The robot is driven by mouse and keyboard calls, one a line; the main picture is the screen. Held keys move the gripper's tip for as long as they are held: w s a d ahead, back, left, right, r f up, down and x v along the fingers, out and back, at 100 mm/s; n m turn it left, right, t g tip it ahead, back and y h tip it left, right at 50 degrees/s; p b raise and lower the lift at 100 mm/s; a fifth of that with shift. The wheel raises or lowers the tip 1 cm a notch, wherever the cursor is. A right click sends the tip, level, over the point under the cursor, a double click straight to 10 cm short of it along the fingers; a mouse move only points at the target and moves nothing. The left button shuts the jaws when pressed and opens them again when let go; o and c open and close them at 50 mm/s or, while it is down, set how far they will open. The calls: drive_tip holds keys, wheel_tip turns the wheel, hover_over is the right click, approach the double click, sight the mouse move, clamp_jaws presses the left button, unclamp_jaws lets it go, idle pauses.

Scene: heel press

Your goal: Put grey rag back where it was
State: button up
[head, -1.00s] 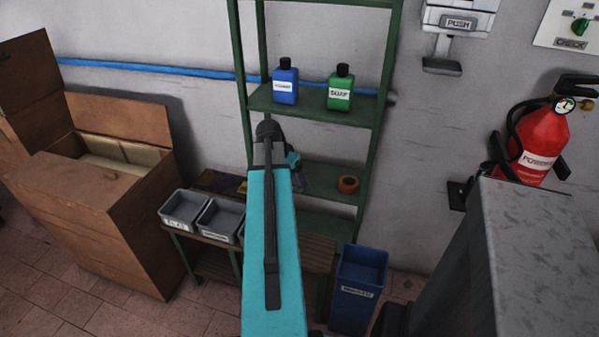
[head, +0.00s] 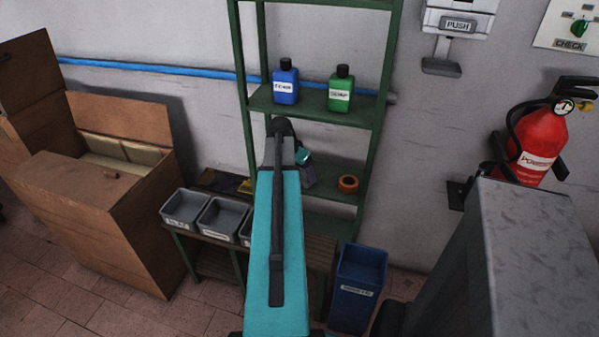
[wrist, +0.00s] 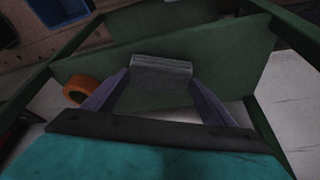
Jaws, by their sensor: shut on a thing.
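The grey rag (wrist: 162,68) is a small folded grey bundle between the fingertips of my gripper (wrist: 161,80) in the wrist view. The gripper is shut on it. Behind the rag is a green shelf board (wrist: 225,62) of the rack; I cannot tell whether the rag touches it. In the head view my arm reaches to the rack's lower shelf (head: 330,183), left of an orange tape roll (head: 348,183). My arm hides much of the gripper there, and the rag cannot be made out clearly.
A blue bottle (head: 286,84) and a green bottle (head: 340,90) stand on the shelf above. Grey bins (head: 186,207) sit on a low bench at left. A blue bin (head: 358,285) stands below right. The tape roll also shows in the wrist view (wrist: 80,90).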

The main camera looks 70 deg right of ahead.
drive_tip(key=shift+f, duration=0.25)
drive_tip(key=shift+f, duration=0.1)
drive_tip(key=o, duration=0.9)
drive_tip(key=shift+a+r, duration=0.1)
drive_tip(key=shift+r, duration=0.15)
drive_tip(key=shift+b+v, duration=0.5)
drive_tip(key=shift+v, duration=3.1)
